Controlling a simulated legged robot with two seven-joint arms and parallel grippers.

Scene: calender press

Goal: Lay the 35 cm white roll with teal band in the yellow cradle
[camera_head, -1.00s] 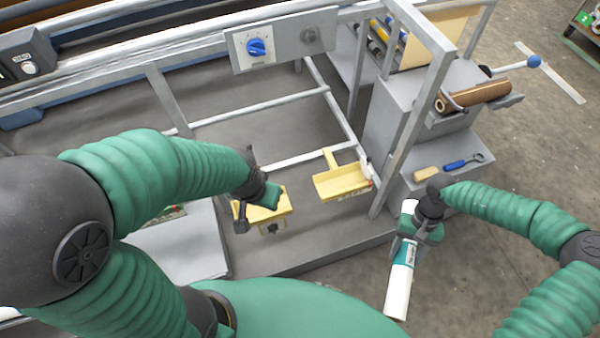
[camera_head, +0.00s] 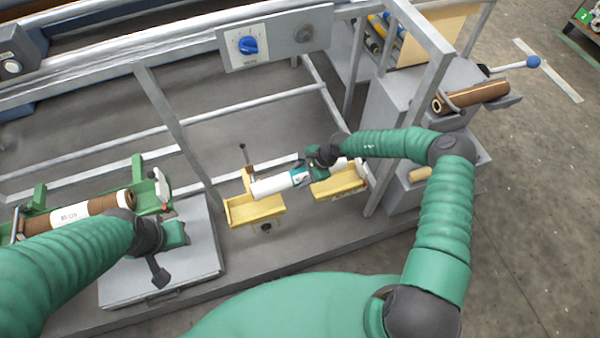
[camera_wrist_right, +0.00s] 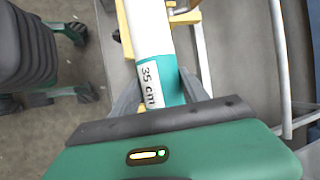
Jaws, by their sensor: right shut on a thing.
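The white roll with teal band (camera_head: 272,187) lies lengthwise over the yellow cradle (camera_head: 256,212), which has two yellow trays. One roll end is over the left tray, the other over the right tray (camera_head: 338,186). I cannot tell whether it touches them. My right gripper (camera_head: 310,171) is shut on the roll at its teal band. The wrist view shows the roll (camera_wrist_right: 148,28) with a "35 cm" label between the fingers of the right gripper (camera_wrist_right: 165,92). My left gripper (camera_head: 162,258) is over a grey plate, apart from the roll; its jaws are unclear.
A brown roll with a white label (camera_head: 85,212) lies in a green cradle (camera_head: 140,172) at the left. Another brown roll (camera_head: 472,97) rests on the grey cabinet at the right. A metal frame post (camera_head: 172,125) stands behind the yellow cradle's left side.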

